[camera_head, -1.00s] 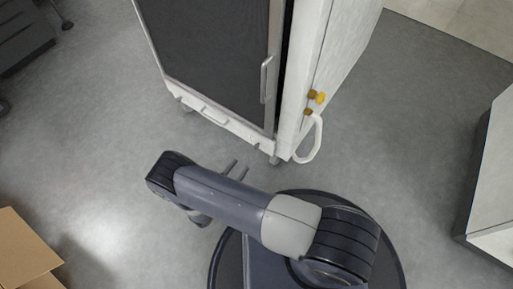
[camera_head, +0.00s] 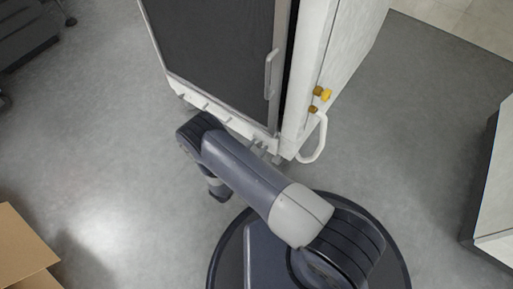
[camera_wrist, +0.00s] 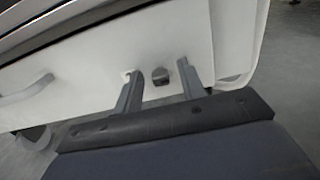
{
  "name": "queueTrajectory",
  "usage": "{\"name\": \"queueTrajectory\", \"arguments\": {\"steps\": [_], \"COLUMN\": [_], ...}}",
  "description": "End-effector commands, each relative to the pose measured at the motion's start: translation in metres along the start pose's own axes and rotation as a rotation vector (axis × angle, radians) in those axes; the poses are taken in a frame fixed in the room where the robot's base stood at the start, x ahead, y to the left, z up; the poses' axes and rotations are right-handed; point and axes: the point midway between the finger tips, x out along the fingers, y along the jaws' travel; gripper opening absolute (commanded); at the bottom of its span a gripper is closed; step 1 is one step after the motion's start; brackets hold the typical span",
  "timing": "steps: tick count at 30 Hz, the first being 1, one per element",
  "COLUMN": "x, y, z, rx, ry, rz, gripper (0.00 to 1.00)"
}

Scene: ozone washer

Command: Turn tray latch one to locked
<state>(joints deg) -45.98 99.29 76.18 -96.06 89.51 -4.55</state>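The tray latch (camera_wrist: 160,76) is a small dark knob on the white lower front panel (camera_wrist: 95,80) of the washer, seen in the wrist view. No label shows, so I cannot tell its number. My gripper (camera_wrist: 157,70) is open, with one finger on each side of the latch. I cannot tell whether the fingers touch it. In the head view my gripper (camera_head: 267,149) is at the bottom right of the washer's front, partly hidden by my arm; the latch cannot be made out there.
The washer (camera_head: 215,45) has a dark front door with a vertical handle (camera_head: 271,74). Yellow knobs (camera_head: 321,94) and a white looped handle (camera_head: 317,140) are on its right side. A cardboard box (camera_head: 22,255) stands at lower left.

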Motion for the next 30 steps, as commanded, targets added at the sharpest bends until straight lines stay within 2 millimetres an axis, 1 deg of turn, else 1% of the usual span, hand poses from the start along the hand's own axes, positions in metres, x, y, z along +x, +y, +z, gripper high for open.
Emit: {"name": "queueTrajectory", "arguments": {"steps": [2, 16, 25, 30], "x": [-0.0001, -0.0003, -0.0003, -0.0003], "y": [0.0, 0.0001, 0.0001, 0.0004], "z": [0.0001, 0.0001, 0.0, 0.0], "rx": [0.0, 0.0, -0.016, -0.077], "ry": [0.0, 0.0, 0.0, 0.0], "rz": [0.0, 0.0, 0.0, 0.0], "gripper": [0.39, 0.0, 0.0, 0.0]}}
